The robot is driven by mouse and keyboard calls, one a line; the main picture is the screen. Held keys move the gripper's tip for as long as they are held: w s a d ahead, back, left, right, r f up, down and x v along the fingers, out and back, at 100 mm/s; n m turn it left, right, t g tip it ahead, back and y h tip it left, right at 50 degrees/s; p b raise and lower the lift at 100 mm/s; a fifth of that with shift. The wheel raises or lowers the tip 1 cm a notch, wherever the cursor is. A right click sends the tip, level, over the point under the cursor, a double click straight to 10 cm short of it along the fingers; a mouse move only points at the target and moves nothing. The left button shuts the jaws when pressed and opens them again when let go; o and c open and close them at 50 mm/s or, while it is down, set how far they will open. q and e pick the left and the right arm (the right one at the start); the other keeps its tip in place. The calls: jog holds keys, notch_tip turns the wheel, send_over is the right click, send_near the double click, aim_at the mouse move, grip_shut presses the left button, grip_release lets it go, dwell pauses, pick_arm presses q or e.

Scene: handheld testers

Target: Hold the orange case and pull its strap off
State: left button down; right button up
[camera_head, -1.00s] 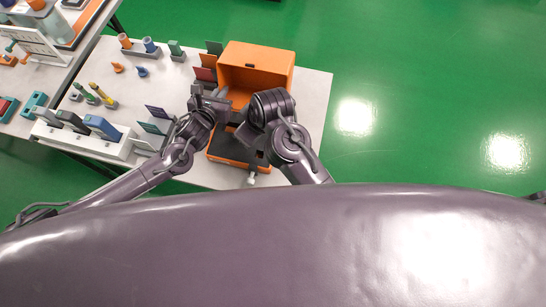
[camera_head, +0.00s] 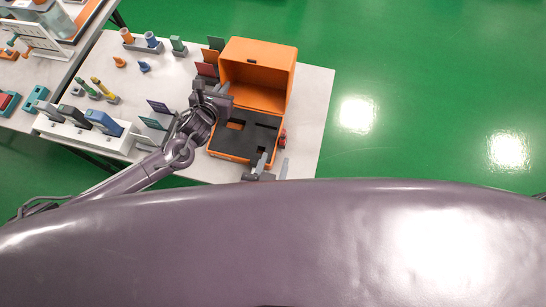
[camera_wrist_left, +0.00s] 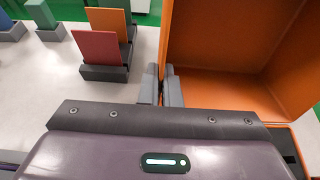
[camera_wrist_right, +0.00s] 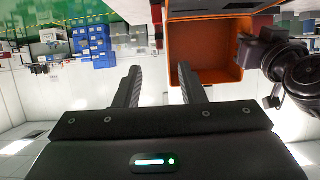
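The orange case (camera_head: 258,72) stands open at the table's right end, its lid raised at the back. Dark foam with cut-outs fills its base. It also shows in the left wrist view (camera_wrist_left: 235,42) and right wrist view (camera_wrist_right: 204,50). My left gripper (camera_head: 221,96) is at the case's left side, its fingers close together on either side of the wall edge. My right gripper (camera_head: 273,166) is open and empty at the case's front right corner. A small red and dark piece (camera_head: 283,137) sits at the case's right side; I cannot tell whether it is the strap.
Coloured upright cards (camera_head: 207,70) stand close left of the case. A white rack (camera_head: 85,131) with handheld testers lies further left, with small coloured plugs behind it. A narrow clear table strip (camera_head: 308,110) lies right of the case.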

aim_at(283, 135)
jog(key=x, duration=1.1)
jog(key=shift+w+d+f, duration=0.1)
jog(key=shift+w+f, duration=0.05)
jog(key=shift+w, duration=0.25)
jog(key=shift+c, duration=0.3)
jog(key=c, duration=0.7)
grip_shut()
